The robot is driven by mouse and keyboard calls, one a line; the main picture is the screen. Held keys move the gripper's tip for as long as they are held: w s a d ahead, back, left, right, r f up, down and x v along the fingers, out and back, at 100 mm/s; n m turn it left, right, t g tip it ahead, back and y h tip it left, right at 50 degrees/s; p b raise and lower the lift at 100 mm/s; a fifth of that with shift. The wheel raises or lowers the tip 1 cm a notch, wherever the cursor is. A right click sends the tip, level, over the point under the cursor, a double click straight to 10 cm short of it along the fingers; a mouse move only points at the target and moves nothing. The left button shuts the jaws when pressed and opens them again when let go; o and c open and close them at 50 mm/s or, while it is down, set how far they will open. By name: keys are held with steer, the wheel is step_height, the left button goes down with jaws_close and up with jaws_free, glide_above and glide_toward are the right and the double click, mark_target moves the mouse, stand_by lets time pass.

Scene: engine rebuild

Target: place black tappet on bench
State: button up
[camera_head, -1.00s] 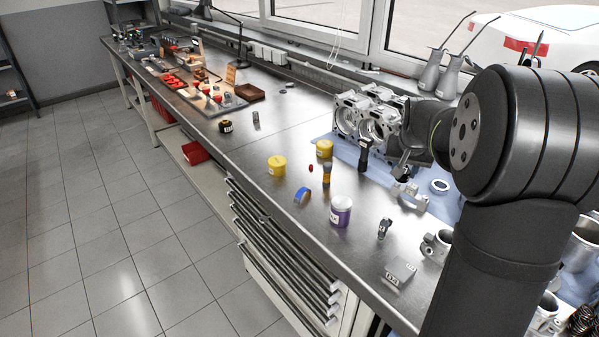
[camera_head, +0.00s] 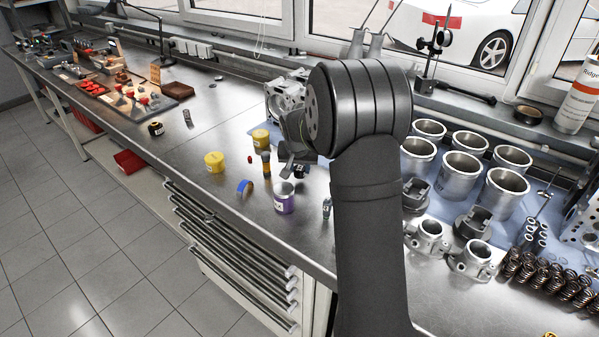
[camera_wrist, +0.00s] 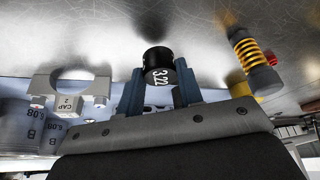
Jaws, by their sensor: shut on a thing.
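The black tappet (camera_wrist: 158,64) is a short dark cylinder with a white "3.22" label. My gripper (camera_wrist: 159,84) is shut on it, with one blue-grey finger on each side. In the head view my gripper (camera_head: 287,170) is low over the metal bench (camera_head: 213,122), behind the purple-labelled jar, partly hidden by my arm. A small dark piece beside the fingers there may be the tappet. The bench surface (camera_wrist: 100,28) fills the upper wrist view, with a dark shadow around the tappet. I cannot tell whether the tappet touches the bench.
In the wrist view a bearing cap (camera_wrist: 70,88) lies left and a spring-wrapped cylinder (camera_wrist: 252,58) right. Cylinder liners (camera_head: 459,172) stand right of my arm.

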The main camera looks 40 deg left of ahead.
steer(key=shift+f, duration=0.95)
steer(key=shift+f, duration=0.2)
steer(key=o, duration=1)
steer(key=shift+c, duration=0.2)
steer(key=shift+r, duration=0.1)
steer(key=v, duration=1.2)
steer(key=shift+w, duration=0.15)
